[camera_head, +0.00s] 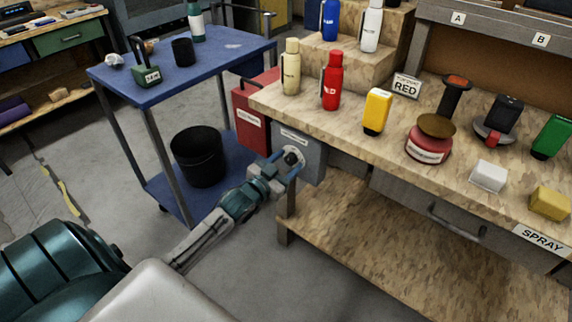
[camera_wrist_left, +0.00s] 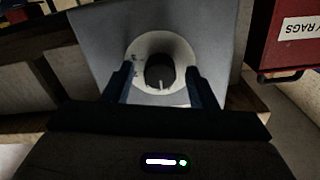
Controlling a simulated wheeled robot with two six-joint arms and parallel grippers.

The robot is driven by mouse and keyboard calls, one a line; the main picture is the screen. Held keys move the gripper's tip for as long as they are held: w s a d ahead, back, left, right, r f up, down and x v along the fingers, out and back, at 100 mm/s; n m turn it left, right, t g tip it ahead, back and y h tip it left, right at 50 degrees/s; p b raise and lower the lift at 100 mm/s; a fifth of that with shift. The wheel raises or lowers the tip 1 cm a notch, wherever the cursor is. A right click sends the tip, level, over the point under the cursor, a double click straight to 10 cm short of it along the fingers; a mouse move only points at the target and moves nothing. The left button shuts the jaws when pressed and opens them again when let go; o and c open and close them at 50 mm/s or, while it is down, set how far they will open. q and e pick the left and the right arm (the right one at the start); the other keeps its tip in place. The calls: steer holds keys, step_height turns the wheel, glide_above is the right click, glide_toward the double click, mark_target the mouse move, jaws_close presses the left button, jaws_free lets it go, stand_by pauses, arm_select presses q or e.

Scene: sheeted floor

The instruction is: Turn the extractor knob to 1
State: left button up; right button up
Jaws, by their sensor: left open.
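The extractor knob (camera_head: 291,158) is a dark round knob on a pale dial plate, fixed to a grey box (camera_head: 312,162) at the left end of the workbench. In the left wrist view the knob (camera_wrist_left: 160,74) sits in the middle of the pale dial (camera_wrist_left: 137,62), with a light pointer mark at its lower side. The dial's markings are too small to read. My left gripper (camera_head: 281,171) is open in front of the dial. In the left wrist view its fingers (camera_wrist_left: 160,90) stand either side of the knob, apart from it. My right gripper is not in view.
A red box labelled for rags (camera_head: 251,112) hangs just left of the grey box; it also shows in the left wrist view (camera_wrist_left: 290,45). A blue cart (camera_head: 215,62) with a black bin (camera_head: 198,156) stands to the left. The workbench (camera_head: 350,128) holds bottles and tools.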

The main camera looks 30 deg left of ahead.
arm_select(q)
steer(key=c, duration=1)
